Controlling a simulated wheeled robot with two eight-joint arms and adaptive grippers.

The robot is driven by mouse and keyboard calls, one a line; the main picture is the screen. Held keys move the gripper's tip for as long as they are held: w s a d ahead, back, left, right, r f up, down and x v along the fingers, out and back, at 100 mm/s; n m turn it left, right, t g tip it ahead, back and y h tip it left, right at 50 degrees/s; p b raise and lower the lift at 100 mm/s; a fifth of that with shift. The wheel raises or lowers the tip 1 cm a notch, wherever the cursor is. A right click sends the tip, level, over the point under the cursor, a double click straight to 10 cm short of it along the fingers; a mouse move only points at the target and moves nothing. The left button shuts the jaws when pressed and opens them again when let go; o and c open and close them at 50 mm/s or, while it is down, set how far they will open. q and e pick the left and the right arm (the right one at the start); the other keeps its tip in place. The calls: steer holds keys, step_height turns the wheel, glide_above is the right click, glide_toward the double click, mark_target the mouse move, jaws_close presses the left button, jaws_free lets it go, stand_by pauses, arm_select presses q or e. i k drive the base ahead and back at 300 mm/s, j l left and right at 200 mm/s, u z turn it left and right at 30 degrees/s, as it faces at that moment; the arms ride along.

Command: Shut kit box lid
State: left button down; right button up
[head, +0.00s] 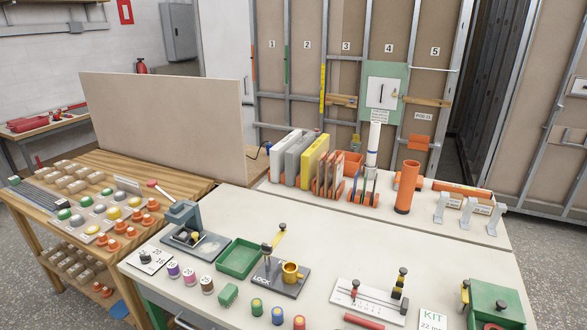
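The kit box is most likely the green box (496,294) at the bottom right of the head view, beside a white card (432,320) marked KIT. A green panel faces up on it, with a dark knob near its front. A yellow piece with a dark knob (465,291) is at its left side. The front of the box is cut off by the picture's lower edge. I cannot tell for sure how far the lid is open. Neither of my grippers is in view.
On the white table, a sliding fixture (370,304) and a LOCK plate with a brass cup (291,272) stand left of the box. An orange tube (407,188) and upright white brackets (468,212) stand farther back. The tabletop between them is mostly clear.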

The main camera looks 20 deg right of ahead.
mark_target(501, 302)
steer(key=z, duration=2.15)
steer(key=i+u, duration=0.15)
steer(key=u, duration=0.3)
steer(key=i+l+u, duration=0.15)
steer(key=u, duration=0.3)
steer(key=i+l+u, duration=0.1)
steer(key=u, duration=0.35)
